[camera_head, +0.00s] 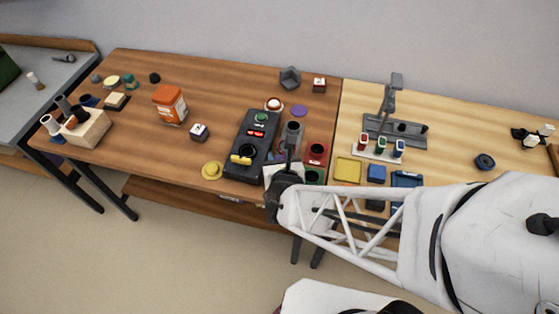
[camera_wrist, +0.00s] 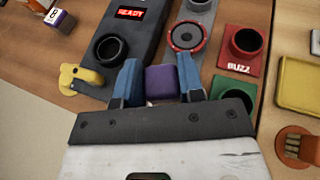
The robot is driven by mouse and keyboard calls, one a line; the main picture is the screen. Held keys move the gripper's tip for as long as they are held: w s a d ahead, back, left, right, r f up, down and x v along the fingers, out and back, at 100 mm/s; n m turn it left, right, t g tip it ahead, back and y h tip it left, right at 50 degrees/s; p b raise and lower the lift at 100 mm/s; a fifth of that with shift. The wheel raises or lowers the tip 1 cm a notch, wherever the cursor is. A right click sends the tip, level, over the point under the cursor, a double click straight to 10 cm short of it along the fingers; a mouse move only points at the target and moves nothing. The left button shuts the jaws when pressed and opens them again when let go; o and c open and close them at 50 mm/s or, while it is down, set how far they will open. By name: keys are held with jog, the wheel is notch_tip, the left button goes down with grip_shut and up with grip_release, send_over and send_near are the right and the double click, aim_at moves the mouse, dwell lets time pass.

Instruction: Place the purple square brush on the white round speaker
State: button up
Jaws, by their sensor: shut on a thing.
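My gripper (camera_wrist: 161,80) has its blue fingers closed on a purple block-shaped thing, the purple square brush (camera_wrist: 161,83). Only its squared purple face shows; the rest is hidden between the fingers. In the wrist view, a round speaker-like disc (camera_wrist: 187,36) with a grey cone and red rim lies just beyond the brush, on a grey panel. I see no clearly white round speaker there. In the head view my gripper (camera_head: 287,168) is over the table's front edge, right of the black device, and the brush cannot be made out.
A black device (camera_head: 252,150) with a READY display and a yellow part stands left of my gripper. Red (camera_wrist: 243,48) and green (camera_wrist: 233,100) blocks with dark round cups stand at right. A purple disc (camera_head: 299,111) lies farther back.

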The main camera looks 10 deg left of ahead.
jog(key=shift+f, duration=0.55)
jog(key=shift+f, duration=0.15)
jog(key=o, duration=0.9)
jog(key=shift+v, duration=6.05)
